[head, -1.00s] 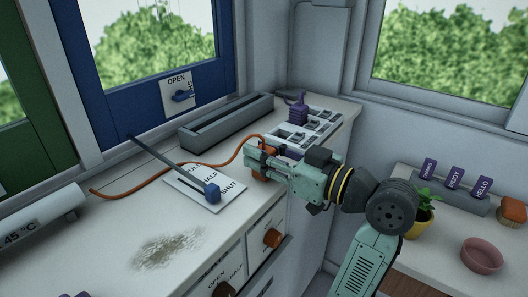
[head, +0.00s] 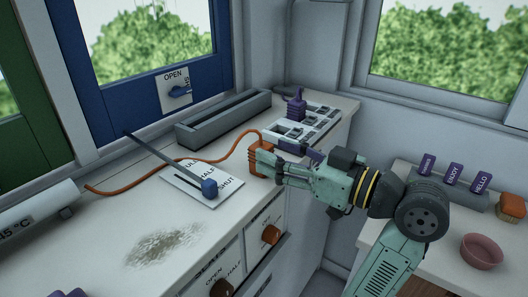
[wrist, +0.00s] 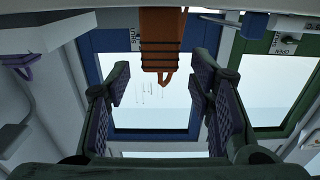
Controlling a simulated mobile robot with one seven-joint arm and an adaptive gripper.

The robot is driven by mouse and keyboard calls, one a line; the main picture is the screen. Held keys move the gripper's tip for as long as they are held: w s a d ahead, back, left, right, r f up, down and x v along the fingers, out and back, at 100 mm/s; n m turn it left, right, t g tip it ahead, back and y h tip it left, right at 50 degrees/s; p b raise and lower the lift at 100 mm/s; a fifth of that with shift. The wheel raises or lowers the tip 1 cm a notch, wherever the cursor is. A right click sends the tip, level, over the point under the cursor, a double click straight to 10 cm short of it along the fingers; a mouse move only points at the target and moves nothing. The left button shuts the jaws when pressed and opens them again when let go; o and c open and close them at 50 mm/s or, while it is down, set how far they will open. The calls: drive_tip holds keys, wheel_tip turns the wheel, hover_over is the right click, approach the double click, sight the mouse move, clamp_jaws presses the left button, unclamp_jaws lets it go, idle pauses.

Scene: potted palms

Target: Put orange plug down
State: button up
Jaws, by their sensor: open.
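The orange plug (head: 259,158) is a ribbed block at the end of an orange cord (head: 215,159). In the head view it stands on the white counter, near its front edge, just left of my fingertips. My gripper (head: 270,166) is open and reaches in from the right. The contact under the plug is partly hidden in the head view.
A socket strip (head: 318,125) with a purple plug (head: 296,106) stands behind my gripper. A blue-knobbed lever (head: 209,187) lies over a label card left of the orange plug. A grey trough (head: 222,121) is farther back.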

drive_tip(key=b+v, duration=0.1)
drive_tip(key=v, duration=0.6)
drive_tip(key=shift+s+d, duration=0.25)
idle(0.3)
